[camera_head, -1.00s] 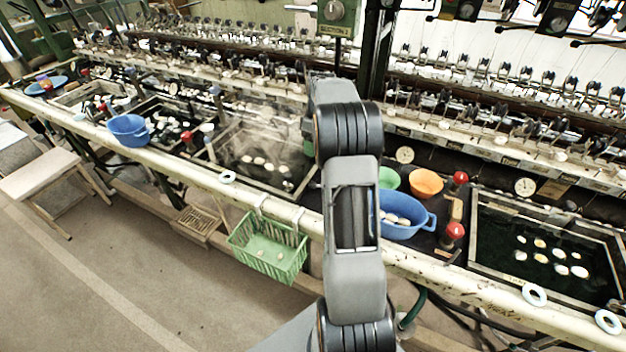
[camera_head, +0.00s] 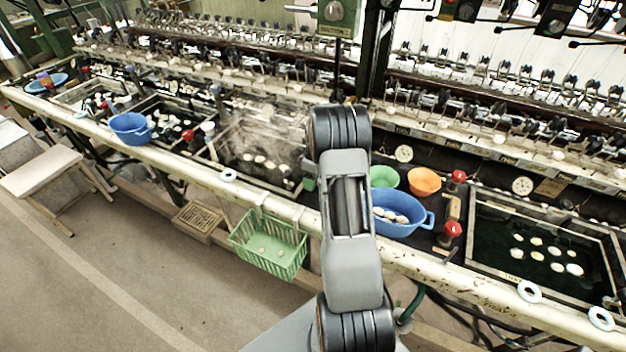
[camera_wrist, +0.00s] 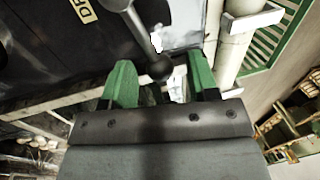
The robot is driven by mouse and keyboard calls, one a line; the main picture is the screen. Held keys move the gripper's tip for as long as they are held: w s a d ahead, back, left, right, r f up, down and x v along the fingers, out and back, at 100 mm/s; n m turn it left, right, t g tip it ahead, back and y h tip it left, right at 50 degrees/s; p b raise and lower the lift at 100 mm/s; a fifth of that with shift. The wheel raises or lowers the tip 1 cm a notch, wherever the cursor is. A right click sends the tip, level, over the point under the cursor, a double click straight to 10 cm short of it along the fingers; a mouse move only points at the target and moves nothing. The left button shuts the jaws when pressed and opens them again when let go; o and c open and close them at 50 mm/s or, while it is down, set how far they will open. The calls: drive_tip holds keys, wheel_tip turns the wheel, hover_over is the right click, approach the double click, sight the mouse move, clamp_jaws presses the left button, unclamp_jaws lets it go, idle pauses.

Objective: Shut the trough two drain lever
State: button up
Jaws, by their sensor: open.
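In the wrist view, a dark grey lever rod with a round dark ball end (camera_wrist: 158,68) reaches down from the top edge. Its ball lies between the two green fingertips of my gripper (camera_wrist: 160,78). The gripper is open, and I cannot tell whether either finger touches the ball. A cream label (camera_wrist: 84,10) with partly cut-off letters, starting with D, is on the dark panel beside the lever. The lever's pivot is out of view. In the head view my arm hides the lever and nearly all of the gripper.
A pale rail (camera_head: 470,283) runs along the front, with a green basket (camera_head: 270,245) hanging from it. Right of my arm are a blue basin (camera_head: 405,222), a green bowl (camera_head: 384,177), an orange bowl (camera_head: 424,181) and red knobs (camera_head: 452,229). A steaming basin (camera_head: 256,165) lies left.

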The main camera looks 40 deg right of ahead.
drive_tip(key=shift+f, duration=0.15)
clamp_jaws()
idle(0.5)
